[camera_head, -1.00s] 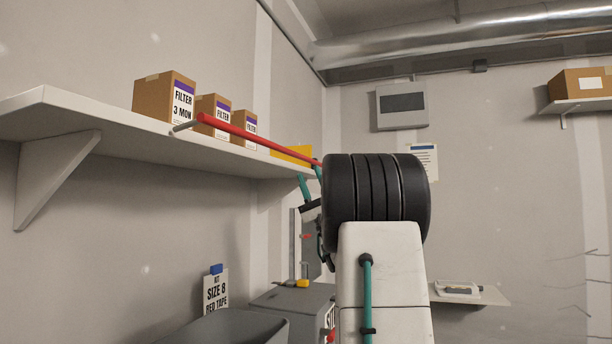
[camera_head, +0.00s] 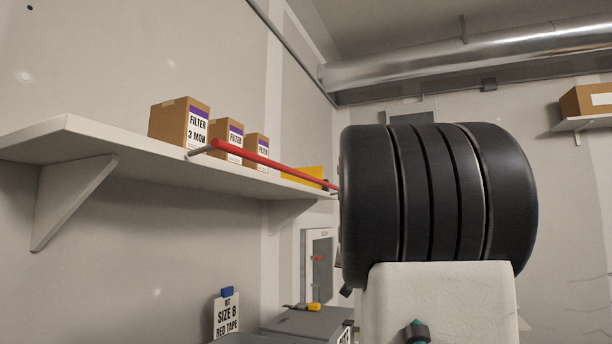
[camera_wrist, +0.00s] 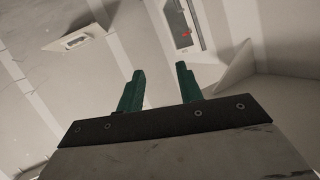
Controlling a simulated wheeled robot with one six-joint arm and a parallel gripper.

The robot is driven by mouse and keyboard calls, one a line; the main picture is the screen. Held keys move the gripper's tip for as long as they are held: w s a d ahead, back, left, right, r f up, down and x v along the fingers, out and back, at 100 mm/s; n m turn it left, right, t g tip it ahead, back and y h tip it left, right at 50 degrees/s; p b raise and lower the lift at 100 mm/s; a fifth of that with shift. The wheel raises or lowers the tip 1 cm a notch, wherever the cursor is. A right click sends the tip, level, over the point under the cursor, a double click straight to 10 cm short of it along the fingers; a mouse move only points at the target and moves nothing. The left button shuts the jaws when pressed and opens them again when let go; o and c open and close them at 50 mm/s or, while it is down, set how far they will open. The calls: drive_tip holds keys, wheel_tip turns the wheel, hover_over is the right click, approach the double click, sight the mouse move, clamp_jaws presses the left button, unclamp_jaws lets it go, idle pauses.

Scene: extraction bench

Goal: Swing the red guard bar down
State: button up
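The red guard bar (camera_head: 262,160) shows in the head view, slanting slightly down to the right in front of the shelf. A thin grey rod sticks out of its left end. Its right end passes behind my large black arm joint. In the wrist view, my gripper (camera_wrist: 158,86) has two green fingers standing apart with nothing between them. The red bar cannot be made out in the wrist view. My gripper is hidden behind my arm in the head view, so its distance from the bar cannot be told.
A white shelf (camera_head: 120,152) on the left wall carries cardboard filter boxes (camera_head: 180,124) and a yellow item (camera_head: 302,177). A second shelf (camera_head: 584,121) is at right.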

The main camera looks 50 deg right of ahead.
sight(310, 180)
wheel_tip(310, 180, up, 13)
drive_tip(key=s+a+n+t+h, duration=0.1)
drive_tip(key=s+n+t+h, duration=0.15)
drive_tip(key=n+h, duration=0.45)
drive_tip(key=w+a+r+n+t+y, duration=0.1)
drive_tip(key=a+r+n+t+y, duration=0.1)
drive_tip(key=a+n+t+y, duration=0.1)
drive_tip(key=w+a+r+n+t+y, duration=0.2)
drive_tip(key=a+r+n+t+y, duration=0.1)
drive_tip(key=n, duration=0.5)
drive_tip(key=w+a+r+n+t+y, duration=0.2)
drive_tip(key=a+n+t+y, duration=0.3)
drive_tip(key=t, duration=0.3)
drive_tip(key=shift+w+a+r+n+t, duration=0.1)
drive_tip(key=shift+a+r+n+t, duration=0.1)
drive_tip(key=shift+a, duration=0.25)
drive_tip(key=shift+w+a+r+n+t, duration=0.1)
drive_tip(key=shift+a+n+t, duration=0.1)
drive_tip(key=shift+a, duration=0.2)
drive_tip(key=x, duration=0.7)
drive_tip(key=shift+w+d+r, duration=0.1)
drive_tip(key=shift+w, duration=0.05)
clamp_jaws()
